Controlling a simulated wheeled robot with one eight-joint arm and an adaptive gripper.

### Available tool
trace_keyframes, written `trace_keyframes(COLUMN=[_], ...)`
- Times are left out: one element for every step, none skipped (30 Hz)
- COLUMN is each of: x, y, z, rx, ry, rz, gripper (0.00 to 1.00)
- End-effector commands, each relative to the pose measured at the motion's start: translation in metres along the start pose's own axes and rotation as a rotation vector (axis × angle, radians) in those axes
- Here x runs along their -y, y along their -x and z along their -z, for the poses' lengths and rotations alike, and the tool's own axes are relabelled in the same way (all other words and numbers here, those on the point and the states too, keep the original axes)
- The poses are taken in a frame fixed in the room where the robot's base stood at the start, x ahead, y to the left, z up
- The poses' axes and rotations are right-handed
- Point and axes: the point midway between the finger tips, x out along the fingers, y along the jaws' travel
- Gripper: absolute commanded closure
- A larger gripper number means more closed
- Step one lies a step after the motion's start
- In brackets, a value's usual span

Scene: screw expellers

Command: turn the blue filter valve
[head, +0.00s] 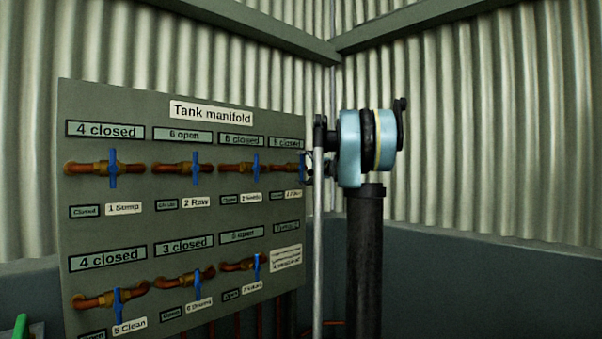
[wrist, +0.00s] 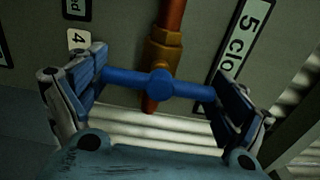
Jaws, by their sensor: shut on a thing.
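The blue valve handle (wrist: 160,84) lies between the two fingers of my gripper (wrist: 158,92) in the wrist view, its ends meeting the finger pads. The handle stands crosswise to its copper pipe and brass body (wrist: 161,50). In the head view this is the top-row right-end valve (head: 286,168), under a label reading "5 closed" (head: 286,143). Its small name tag (head: 294,193) starts with 4 but is too blurred to read fully. My gripper (head: 308,166) reaches it from the right, and my arm hides part of the valve.
The grey "Tank manifold" panel (head: 120,230) carries several other blue-handled valves in two rows, close to the left of this one. A corrugated wall (head: 460,140) stands behind. Low dark walling (head: 470,280) runs along the right. A green object (head: 20,326) shows at bottom left.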

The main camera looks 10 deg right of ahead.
Motion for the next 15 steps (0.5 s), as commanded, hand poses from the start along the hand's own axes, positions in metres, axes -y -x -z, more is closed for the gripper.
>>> trace_keyframes(x=[-0.0018,-0.0018,-0.0018,-0.0018,-0.0018,-0.0019,-0.0019,-0.0019,-0.0019,-0.0018,-0.0017,-0.0015,-0.0013,-0.0011,-0.001], y=[0.0002,0.0002,0.0002,0.0002,0.0002,0.0002,0.0002,0.0002,0.0003,0.0003,0.0003,0.0004,0.0004,0.0004,0.0003], z=[0.0006,0.0006,0.0007,0.0007,0.0007,0.0007,0.0007,0.0007,0.0008,0.0008,0.0007,0.0006,0.0005,0.0005,0.0004], rx=[-0.001,-0.001,-0.001,-0.001,-0.002,-0.002,-0.002,-0.002,-0.002,-0.002,-0.002,-0.002,-0.001,-0.001,-0.001], ry=[0.0,0.0,0.0,0.0,0.0,0.001,0.001,0.001,0.001,0.001,0.001,0.001,0.001,0.001,0.001], rz=[-0.002,-0.002,-0.002,-0.002,-0.002,-0.002,-0.002,-0.002,-0.002,-0.002,-0.002,-0.002,-0.001,-0.001,-0.001], gripper=[0.33,0.33,0.33,0.33,0.33,0.33,0.33,0.02,0.0,0.0,0.0,0.0,0.0,0.0,0.0])
